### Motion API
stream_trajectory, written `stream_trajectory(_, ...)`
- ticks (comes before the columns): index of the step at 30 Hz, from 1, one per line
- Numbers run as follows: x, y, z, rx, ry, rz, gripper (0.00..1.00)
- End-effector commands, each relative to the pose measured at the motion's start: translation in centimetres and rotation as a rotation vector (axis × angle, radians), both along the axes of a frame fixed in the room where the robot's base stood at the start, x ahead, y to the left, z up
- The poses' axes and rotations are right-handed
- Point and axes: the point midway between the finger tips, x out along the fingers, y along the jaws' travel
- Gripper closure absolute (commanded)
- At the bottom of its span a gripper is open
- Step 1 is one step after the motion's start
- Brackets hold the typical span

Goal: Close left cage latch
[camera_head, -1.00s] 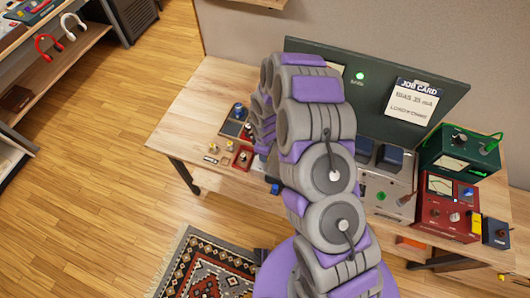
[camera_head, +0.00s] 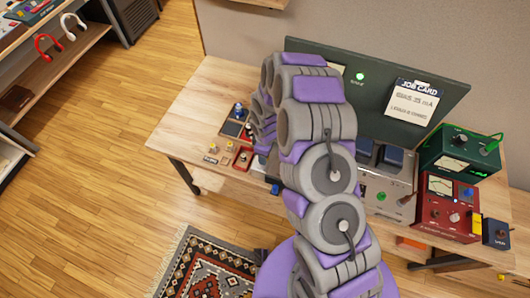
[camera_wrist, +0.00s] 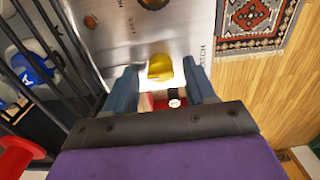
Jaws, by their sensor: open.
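In the wrist view a yellow knob (camera_wrist: 160,67) stands on a silver metal panel (camera_wrist: 115,45). Printed letters ending in "TCH" run up the panel beside it, so it is likely a latch. My gripper (camera_wrist: 162,86) is open, its two blue fingers on either side of the space just below the knob in the picture. I cannot tell whether either finger touches it. A black barred cage (camera_wrist: 62,50) is at the left, with a blue and white part behind the bars. In the head view my arm hides my gripper and the knob.
A red knob (camera_wrist: 18,155) is near the lower left in the wrist view. The wooden bench (camera_head: 195,105) holds a red meter box (camera_head: 447,208), a green meter box (camera_head: 458,152) and small controls. A patterned rug (camera_head: 210,270) lies on the floor.

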Motion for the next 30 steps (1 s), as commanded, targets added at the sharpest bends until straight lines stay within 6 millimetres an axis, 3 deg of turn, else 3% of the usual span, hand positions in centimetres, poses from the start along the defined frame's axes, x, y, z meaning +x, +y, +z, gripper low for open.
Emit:
stream_trajectory(8, 0.0, 0.0, 3.0, 0.001, -0.001, -0.001, 0.45)
stream_trajectory(24, 0.3, 0.2, 13.6, 0.002, -0.005, -0.001, 0.45)
stream_trajectory(30, 0.2, 0.2, 16.3, 0.0, -0.001, 0.0, 0.45)
